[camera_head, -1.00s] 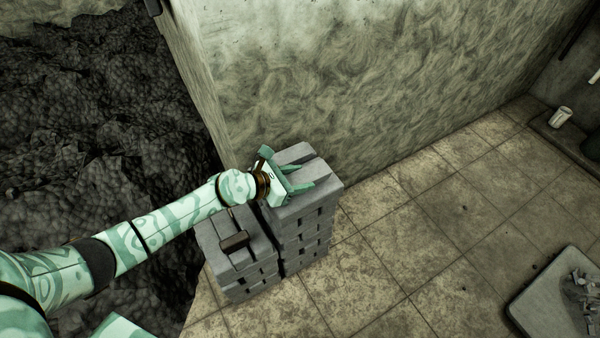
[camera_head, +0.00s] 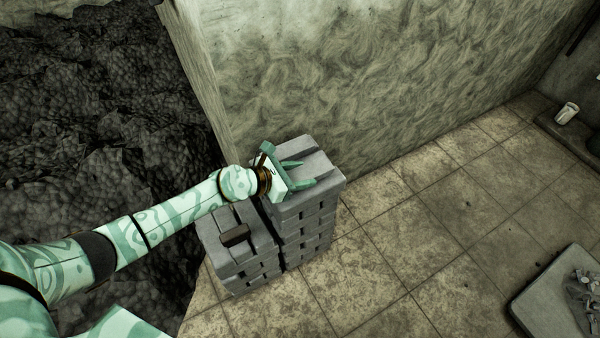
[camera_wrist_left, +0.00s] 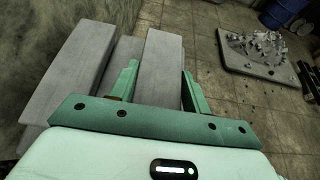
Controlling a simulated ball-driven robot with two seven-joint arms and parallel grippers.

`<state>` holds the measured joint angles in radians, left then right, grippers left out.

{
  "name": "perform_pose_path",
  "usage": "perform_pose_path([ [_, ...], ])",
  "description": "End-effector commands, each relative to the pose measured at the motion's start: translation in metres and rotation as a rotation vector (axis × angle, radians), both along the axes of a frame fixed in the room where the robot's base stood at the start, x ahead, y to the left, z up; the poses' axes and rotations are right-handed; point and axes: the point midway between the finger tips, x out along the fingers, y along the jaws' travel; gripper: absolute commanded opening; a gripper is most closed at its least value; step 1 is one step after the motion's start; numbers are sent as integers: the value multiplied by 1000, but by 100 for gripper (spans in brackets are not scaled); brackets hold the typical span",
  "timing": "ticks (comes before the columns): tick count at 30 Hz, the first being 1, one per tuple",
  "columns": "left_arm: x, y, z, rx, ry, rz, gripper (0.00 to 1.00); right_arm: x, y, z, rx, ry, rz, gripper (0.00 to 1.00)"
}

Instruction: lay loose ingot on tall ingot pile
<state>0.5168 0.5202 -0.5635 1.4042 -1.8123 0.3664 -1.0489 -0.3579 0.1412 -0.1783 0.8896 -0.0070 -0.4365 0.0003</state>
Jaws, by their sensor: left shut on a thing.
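The tall ingot pile (camera_head: 318,222) stands against the wall in the head view, built of grey bars in crossed layers. My left gripper (camera_head: 297,174) is over its top, fingers pointing right. In the left wrist view, the left gripper (camera_wrist_left: 158,88) is shut on a grey ingot (camera_wrist_left: 162,62), with a finger along each long side. Another grey ingot (camera_wrist_left: 76,72) lies roughly parallel to its left, with a gap between them. Whether the held ingot touches the layer below is not clear. My right gripper is not in view.
A shorter grey pile (camera_head: 262,268) stands close beside the tall one, with a small dark brown block (camera_head: 235,236) on top. Dark heaped material (camera_head: 90,120) lies left. A grey slab with metal pieces (camera_head: 540,305) lies right.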

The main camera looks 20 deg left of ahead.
Motion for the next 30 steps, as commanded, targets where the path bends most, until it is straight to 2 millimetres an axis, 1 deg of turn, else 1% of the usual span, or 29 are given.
perform_pose_path([
  [12, 1, 0, -7, -2, -3, 1, 4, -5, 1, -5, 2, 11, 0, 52],
  [13, 1, 0, -7, -1, -3, 0, 53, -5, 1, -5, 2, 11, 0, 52],
  [14, 1, 0, -6, -1, -3, 0, 61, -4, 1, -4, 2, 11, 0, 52],
  [15, 1, 0, -6, -1, -3, 0, 72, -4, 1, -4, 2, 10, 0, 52],
  [26, 0, 0, -8, 1, 1, 0, 73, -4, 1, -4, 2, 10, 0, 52],
  [30, 0, 0, -8, 1, 1, 0, 73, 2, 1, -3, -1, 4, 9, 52],
])
